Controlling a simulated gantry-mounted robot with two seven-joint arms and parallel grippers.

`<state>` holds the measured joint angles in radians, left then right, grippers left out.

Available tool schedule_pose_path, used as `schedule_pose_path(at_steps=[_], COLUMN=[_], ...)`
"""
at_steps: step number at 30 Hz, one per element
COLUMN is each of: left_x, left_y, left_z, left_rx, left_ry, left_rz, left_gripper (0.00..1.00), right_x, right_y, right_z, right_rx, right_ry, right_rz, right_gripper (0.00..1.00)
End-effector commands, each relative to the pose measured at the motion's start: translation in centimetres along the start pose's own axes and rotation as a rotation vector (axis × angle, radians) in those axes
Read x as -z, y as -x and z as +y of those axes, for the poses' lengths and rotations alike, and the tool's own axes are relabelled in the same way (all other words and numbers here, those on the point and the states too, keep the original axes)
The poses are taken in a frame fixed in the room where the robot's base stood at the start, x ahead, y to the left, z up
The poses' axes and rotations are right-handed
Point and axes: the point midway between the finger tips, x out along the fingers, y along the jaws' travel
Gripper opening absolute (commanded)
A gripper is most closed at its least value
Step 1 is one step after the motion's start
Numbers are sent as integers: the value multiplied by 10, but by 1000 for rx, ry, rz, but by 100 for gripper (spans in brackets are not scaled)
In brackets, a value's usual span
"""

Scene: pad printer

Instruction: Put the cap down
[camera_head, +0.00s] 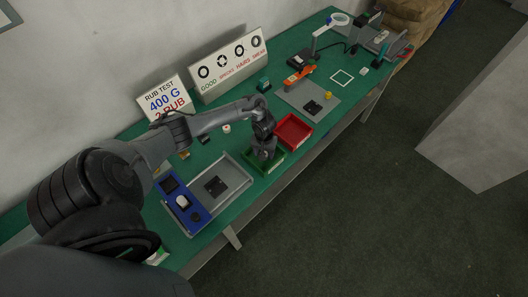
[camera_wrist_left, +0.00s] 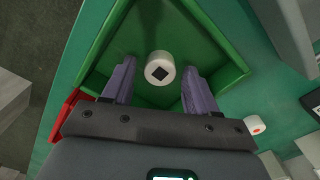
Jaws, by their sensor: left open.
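The white cap (camera_wrist_left: 160,68), with a black square on its top, is in the green tray (camera_wrist_left: 215,32). My left gripper (camera_wrist_left: 159,72) is over this tray with its two fingers spread, one on each side of the cap. Gaps show between the cap and both fingers, so it is not gripped. In the head view, my left gripper (camera_head: 264,154) is at the green tray (camera_head: 275,161) and hides the cap there. My right gripper is not in view.
A red tray (camera_head: 308,131) stands right beside the green one. A grey tray (camera_head: 238,182) and a blue panel (camera_head: 186,205) lie to the left. A small white piece with a red mark (camera_wrist_left: 255,125) is on the green table outside the tray.

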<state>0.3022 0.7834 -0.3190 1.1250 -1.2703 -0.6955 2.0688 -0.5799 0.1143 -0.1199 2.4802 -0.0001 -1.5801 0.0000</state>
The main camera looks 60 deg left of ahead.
Motion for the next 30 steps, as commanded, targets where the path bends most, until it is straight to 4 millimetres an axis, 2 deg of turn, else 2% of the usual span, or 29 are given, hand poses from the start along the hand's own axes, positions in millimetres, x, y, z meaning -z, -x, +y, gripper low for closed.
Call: schedule_pose_path(at_steps=[5,8,20,21,27,30], left_x=[0,1,1,1,1,-2], left_y=[3,12,82,92,115,118], left_z=[0,0,0,0,0,4], left_rx=[0,0,0,1,1,-4], left_ry=[0,0,-1,-2,-1,-17], left_rz=[1,1,2,4,2,5], left_gripper=[58,58,58,58,58,58], right_x=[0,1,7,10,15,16], right_y=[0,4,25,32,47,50], right_z=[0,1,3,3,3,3], right_rx=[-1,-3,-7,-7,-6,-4], right_ry=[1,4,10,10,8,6], right_rz=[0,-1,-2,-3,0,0], right_gripper=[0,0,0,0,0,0])
